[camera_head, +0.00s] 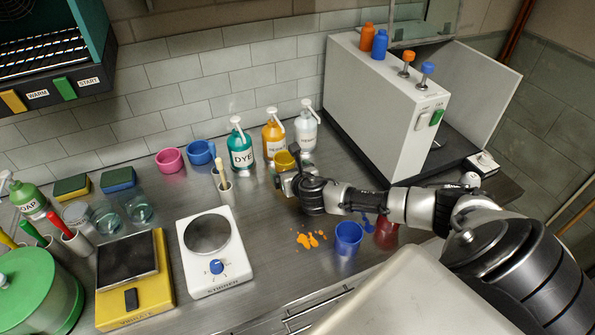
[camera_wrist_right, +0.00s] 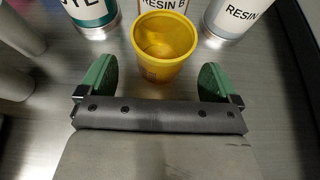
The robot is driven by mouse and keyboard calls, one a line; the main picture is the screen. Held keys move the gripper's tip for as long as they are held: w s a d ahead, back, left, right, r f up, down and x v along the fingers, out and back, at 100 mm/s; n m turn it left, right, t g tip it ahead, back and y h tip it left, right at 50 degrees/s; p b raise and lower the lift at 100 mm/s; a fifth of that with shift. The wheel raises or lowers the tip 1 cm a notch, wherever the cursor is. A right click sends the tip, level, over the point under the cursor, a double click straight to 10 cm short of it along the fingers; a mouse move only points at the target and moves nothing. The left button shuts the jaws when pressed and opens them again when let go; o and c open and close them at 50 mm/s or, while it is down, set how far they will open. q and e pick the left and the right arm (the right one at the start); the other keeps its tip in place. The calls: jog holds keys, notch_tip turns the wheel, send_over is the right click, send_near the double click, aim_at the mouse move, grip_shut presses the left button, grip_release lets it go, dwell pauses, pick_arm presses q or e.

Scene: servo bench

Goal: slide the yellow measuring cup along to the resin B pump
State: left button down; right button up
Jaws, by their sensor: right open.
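The yellow measuring cup (camera_head: 284,158) stands upright on the steel bench in front of the pump bottles. In the right wrist view the cup (camera_wrist_right: 163,52) is right in front of the orange resin B pump (camera_wrist_right: 150,4); I cannot tell if they touch. The resin B pump (camera_head: 273,140) stands between the teal dye pump and the white resin pump. My right gripper (camera_wrist_right: 157,78) is open, its green-padded fingers either side of the cup's near lower part with gaps showing. In the head view this gripper (camera_head: 285,178) partly hides the cup. My left gripper is not in view.
The dye pump (camera_head: 240,150) and white resin pump (camera_head: 307,130) flank the resin B pump closely. A holder with sticks (camera_head: 224,190) stands to the left. A blue cup (camera_head: 348,238) and orange spill (camera_head: 312,240) lie nearer. A tall white machine (camera_head: 375,110) stands to the right.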

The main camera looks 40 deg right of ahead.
jog(key=v, duration=0.6)
jog(key=shift+s+a+r, duration=0.1)
jog(key=shift+s+a, duration=0.05)
jog(key=shift+s, duration=0.2)
jog(key=shift+r, duration=0.1)
